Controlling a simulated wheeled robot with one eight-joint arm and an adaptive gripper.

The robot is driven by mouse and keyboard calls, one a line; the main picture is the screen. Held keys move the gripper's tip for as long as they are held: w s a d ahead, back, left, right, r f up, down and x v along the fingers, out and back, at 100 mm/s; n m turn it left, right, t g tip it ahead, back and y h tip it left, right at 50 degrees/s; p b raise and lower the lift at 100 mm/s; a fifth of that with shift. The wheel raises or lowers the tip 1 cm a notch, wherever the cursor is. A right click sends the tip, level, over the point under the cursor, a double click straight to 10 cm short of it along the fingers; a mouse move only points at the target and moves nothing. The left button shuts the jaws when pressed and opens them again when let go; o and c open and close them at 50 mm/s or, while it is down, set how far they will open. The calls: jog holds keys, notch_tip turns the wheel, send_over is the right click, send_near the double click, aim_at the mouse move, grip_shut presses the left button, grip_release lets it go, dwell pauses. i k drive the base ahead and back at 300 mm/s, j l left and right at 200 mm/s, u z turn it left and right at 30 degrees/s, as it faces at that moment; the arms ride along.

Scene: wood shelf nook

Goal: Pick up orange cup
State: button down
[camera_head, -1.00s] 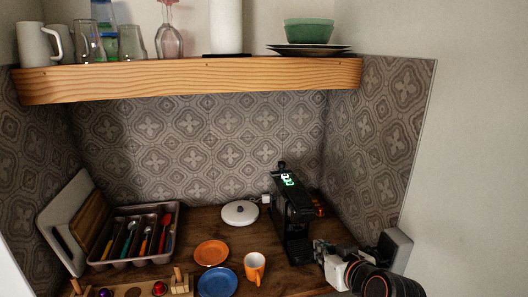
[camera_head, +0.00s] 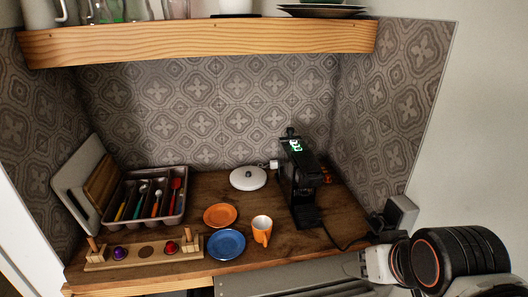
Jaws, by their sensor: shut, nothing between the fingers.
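The orange cup (camera_head: 262,230) stands upright on the wooden counter. It is orange outside with a pale inside, and its handle faces the front. It is just right of the blue plate and left of the coffee machine. My arm comes in from the lower right, with a black ringed joint and a white link. I cannot make out my gripper's fingers in this view. Nothing of my arm touches the cup.
A blue plate (camera_head: 226,245) and orange plate (camera_head: 220,215) lie left of the cup. The black coffee machine (camera_head: 300,185) stands to its right. Also present are a white round lidded thing (camera_head: 248,178), cutlery tray (camera_head: 182,210), wooden peg board (camera_head: 185,256) and overhead shelf (camera_head: 200,42).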

aim_at(262, 226)
jog(key=j+z, duration=0.15)
jog(key=z, duration=0.25)
jog(key=j+z, duration=0.1)
jog(key=z, duration=0.25)
jog(key=k+j+z, duration=0.2)
jog(key=j, duration=0.4)
jog(key=k+j+z, duration=0.2)
jog(key=k+j, duration=0.25)
jog(key=k+j+z, duration=0.2)
jog(key=k+j, duration=0.2)
jog(key=j, duration=0.15)
